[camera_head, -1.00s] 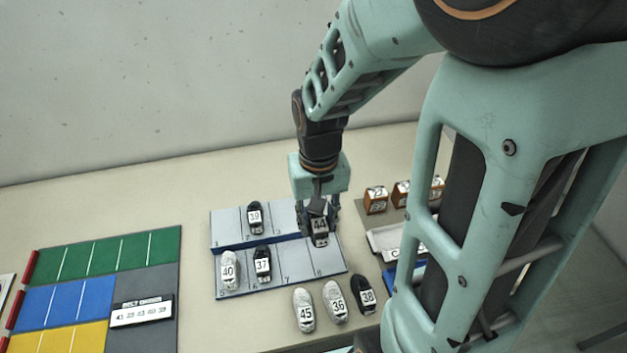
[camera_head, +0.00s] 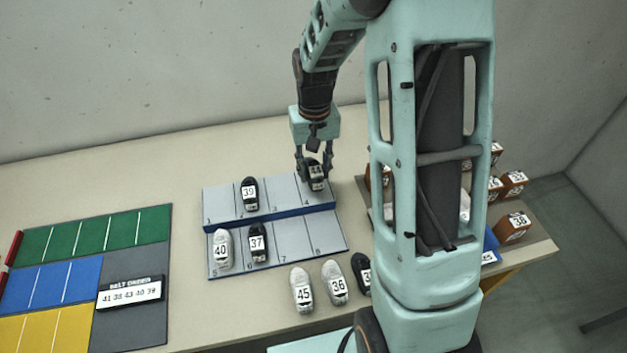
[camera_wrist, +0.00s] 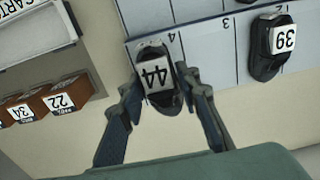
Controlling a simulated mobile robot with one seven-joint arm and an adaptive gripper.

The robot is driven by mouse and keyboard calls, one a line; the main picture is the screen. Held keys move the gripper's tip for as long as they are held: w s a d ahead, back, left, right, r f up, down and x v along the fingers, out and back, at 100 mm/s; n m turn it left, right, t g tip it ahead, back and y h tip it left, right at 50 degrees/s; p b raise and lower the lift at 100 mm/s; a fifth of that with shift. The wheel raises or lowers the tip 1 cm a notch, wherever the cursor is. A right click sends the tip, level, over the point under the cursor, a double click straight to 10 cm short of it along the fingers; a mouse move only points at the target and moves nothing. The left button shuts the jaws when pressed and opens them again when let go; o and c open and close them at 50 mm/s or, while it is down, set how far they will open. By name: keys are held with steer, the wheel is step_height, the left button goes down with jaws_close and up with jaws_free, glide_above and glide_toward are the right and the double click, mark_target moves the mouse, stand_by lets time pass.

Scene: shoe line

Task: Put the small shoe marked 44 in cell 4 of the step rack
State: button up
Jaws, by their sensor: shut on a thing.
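The black shoe marked 44 (camera_head: 316,177) is at cell 4, the right end of the step rack's upper row. My gripper (camera_head: 315,164) is shut on it from behind. In the wrist view the shoe (camera_wrist: 157,76) sits between the fingertips (camera_wrist: 160,88), its label toward the camera, beside the printed 4. Whether its sole touches the rack is unclear. The step rack (camera_head: 287,238) has two rows. A black shoe marked 39 (camera_head: 249,194) is in the upper row. A white shoe marked 40 (camera_head: 222,249) and a black shoe marked 37 (camera_head: 257,243) stand in the lower row.
Shoes 45 (camera_head: 302,290) and 36 (camera_head: 337,283) stand in front of the rack, with a dark shoe partly hidden by my arm. Brown boxes (camera_head: 514,226) stand at the right. A coloured board with an order sign (camera_head: 130,291) lies at the left. Lower-row cells 7 and 8 are empty.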

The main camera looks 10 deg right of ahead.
mark_target(314, 162)
steer(key=shift+w+f, duration=0.3)
steer(key=shift+f, duration=0.2)
steer(key=shift+w+d+f+b, duration=0.1)
steer(key=shift+w+f+b, duration=0.05)
steer(key=shift+f+b, duration=0.6)
steer(key=shift+w+f+b, duration=0.1)
steer(key=shift+f+b, duration=0.4)
steer(key=shift+f, duration=0.35)
steer(key=shift+f, duration=0.2)
steer(key=o, duration=1.2)
steer(key=shift+c, duration=0.2)
steer(key=shift+r, duration=0.15)
step_height(314, 162, up, 12)
steer(key=shift+r, duration=0.1)
